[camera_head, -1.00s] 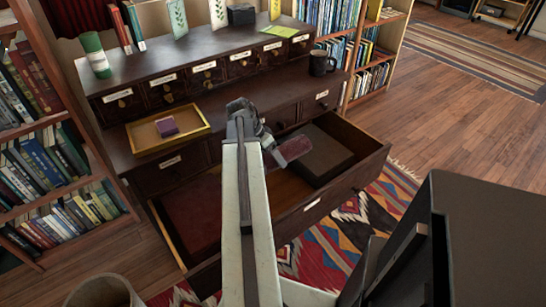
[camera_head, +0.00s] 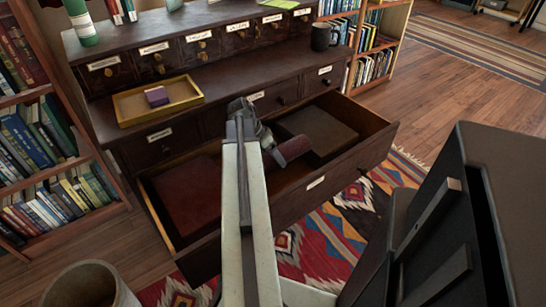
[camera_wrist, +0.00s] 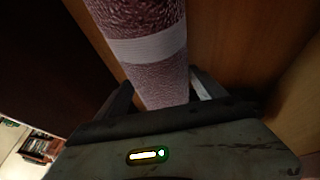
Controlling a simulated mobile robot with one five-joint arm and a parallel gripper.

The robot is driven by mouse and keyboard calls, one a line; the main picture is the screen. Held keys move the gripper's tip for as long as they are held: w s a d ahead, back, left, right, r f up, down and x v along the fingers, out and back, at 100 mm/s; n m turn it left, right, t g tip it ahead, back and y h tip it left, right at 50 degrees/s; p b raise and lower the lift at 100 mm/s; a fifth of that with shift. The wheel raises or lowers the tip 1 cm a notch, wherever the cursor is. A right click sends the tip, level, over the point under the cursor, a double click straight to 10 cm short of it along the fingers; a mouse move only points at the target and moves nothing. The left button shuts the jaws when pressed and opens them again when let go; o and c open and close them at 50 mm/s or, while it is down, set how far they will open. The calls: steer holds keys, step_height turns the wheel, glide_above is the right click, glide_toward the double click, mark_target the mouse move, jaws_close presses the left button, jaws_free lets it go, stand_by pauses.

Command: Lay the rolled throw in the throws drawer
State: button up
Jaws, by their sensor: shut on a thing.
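The rolled throw (camera_wrist: 150,45) is a mauve, textured roll with a pale band around it, seen close up in the wrist view. In the head view its end (camera_head: 292,151) shows beside my gripper (camera_head: 268,140). My gripper is shut on it; the two jaws (camera_wrist: 160,95) flank the roll in the wrist view. The open drawer (camera_head: 316,183) of the dark wooden cabinet lies below, with a pale label on its front. The roll shows over the drawer's middle; its height above the floor is unclear. My arm hides part of the drawer.
A dark flat box (camera_head: 322,133) fills part of the drawer's right side. A dark reddish flat thing (camera_head: 188,196) lies in its left part. A yellow tray (camera_head: 132,108) with a purple block and a dark mug (camera_head: 324,36) stand on the cabinet. Bookshelves flank it.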

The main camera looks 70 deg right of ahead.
steer(key=shift+f+b, duration=0.3)
steer(key=shift+f, duration=0.35)
steer(key=o, duration=1.7)
steer(key=shift+r, duration=0.15)
step_height(320, 180, up, 12)
steer(key=p, duration=1.2)
